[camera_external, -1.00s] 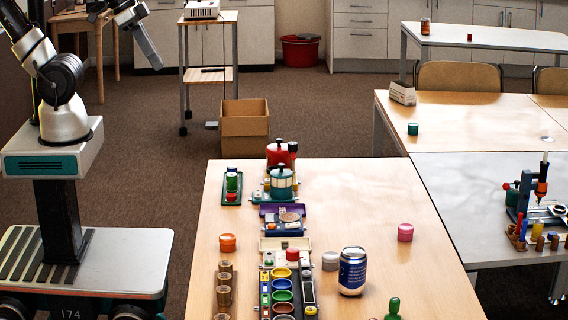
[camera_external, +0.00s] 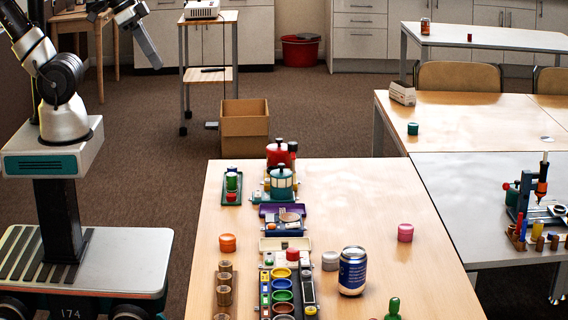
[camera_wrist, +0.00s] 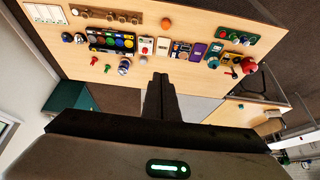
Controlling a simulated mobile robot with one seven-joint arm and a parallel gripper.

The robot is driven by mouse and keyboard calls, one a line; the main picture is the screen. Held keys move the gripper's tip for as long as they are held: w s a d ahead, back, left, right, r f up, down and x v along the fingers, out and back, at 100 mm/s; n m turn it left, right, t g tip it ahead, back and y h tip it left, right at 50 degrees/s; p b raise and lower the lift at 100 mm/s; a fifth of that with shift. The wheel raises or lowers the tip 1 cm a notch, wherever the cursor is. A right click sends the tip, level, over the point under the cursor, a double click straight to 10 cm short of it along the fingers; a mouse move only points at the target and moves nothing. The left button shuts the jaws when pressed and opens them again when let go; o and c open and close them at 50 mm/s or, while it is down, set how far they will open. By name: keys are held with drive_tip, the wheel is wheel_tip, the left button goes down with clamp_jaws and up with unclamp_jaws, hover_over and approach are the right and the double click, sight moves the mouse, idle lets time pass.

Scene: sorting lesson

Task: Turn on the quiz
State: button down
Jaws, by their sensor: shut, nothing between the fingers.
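No label that reads as the quiz is legible in either view. A small green board with red, green and blue round parts (camera_external: 232,186) lies at the table's far left corner; it also shows in the wrist view (camera_wrist: 237,37). A pale box with a red button-like top (camera_external: 292,254) stands in the middle row, and shows in the wrist view (camera_wrist: 146,46). A purple-edged device (camera_external: 283,220) lies behind it. My gripper (camera_wrist: 161,76) is shut and empty, its dark fingers pointing toward the table from a distance. In the external view my arm is raised at the upper left, clear of the table.
A cardboard box (camera_external: 245,128) stands on the floor behind. Carpet is free between my base and the table.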

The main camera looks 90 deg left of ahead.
wheel_tip(320, 180, up, 5)
drive_tip(key=w+d+r+g+b, duration=0.1)
drive_tip(key=w+d+r+b, duration=0.15)
drive_tip(key=w, duration=0.45)
drive_tip(key=w+d+r+b, duration=0.2)
drive_tip(key=w+r+b, duration=0.15)
drive_tip(key=w, duration=0.35)
drive_tip(key=g+b, duration=0.1)
drive_tip(key=b, duration=0.7)
hover_over(306, 263)
drive_tip(key=s+a, duration=0.2)
drive_tip(key=s, duration=0.2)
wheel_tip(306, 263, down, 6)
wheel_tip(306, 263, down, 34)
drive_tip(key=shift+d+r+h, duration=0.2)
drive_tip(key=shift+d+h, duration=0.05)
drive_tip(key=shift+h, duration=0.05)
drive_tip(key=shift+w, duration=0.1)
drive_tip(key=x, duration=0.4)
drive_tip(key=b+x, duration=0.1)
drive_tip(key=x, duration=0.3)
drive_tip(key=s+x, duration=0.1)
drive_tip(key=x, duration=0.4)
drive_tip(key=shift+s+d+f, duration=0.1)
drive_tip(key=shift+f, duration=0.1)
drive_tip(key=shift+d+f, duration=0.1)
drive_tip(key=shift+f, duration=0.3)
